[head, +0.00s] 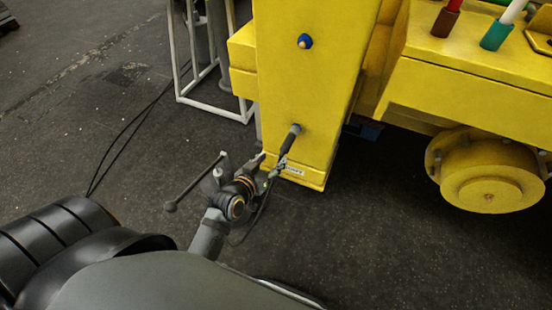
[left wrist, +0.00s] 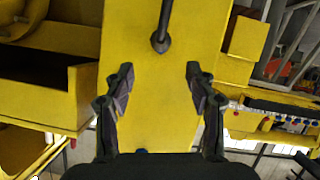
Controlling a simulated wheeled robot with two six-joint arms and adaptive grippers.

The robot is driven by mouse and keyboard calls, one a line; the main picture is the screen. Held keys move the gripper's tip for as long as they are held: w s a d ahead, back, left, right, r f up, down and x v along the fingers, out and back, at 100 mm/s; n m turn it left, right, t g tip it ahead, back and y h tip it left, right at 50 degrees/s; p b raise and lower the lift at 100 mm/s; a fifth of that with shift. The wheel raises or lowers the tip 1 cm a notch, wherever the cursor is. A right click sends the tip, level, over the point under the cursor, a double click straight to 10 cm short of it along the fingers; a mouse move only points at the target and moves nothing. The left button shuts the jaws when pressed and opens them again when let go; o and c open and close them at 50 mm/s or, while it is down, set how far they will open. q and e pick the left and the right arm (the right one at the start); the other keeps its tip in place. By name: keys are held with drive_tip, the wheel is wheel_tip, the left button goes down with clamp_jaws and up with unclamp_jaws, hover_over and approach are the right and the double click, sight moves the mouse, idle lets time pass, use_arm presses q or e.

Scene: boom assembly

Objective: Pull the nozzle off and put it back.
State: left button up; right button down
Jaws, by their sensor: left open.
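A dark grey rod-like piece, which looks like the nozzle (head: 290,139), sticks out from the lower face of the yellow boom (head: 308,90). In the left wrist view the nozzle (left wrist: 161,38) shows at top centre as a thin dark rod with a thicker end, in front of the yellow face. My left gripper (head: 271,164) is just below the nozzle in the head view. In the left wrist view the left gripper (left wrist: 160,72) is open and empty, its fingers spread either side of the line of the nozzle, with the nozzle's end beyond the tips. My right gripper is in neither view.
A blue peg (head: 305,41) sits higher on the boom. A yellow block with red and green handles (head: 496,35) and a round yellow drum (head: 493,185) stand to the right. A pale metal frame (head: 212,103) stands behind left.

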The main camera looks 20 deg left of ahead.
sight(283, 149)
use_arm(q)
drive_tip(key=x, duration=1)
drive_tip(key=shift+w, duration=0.15)
clamp_jaws()
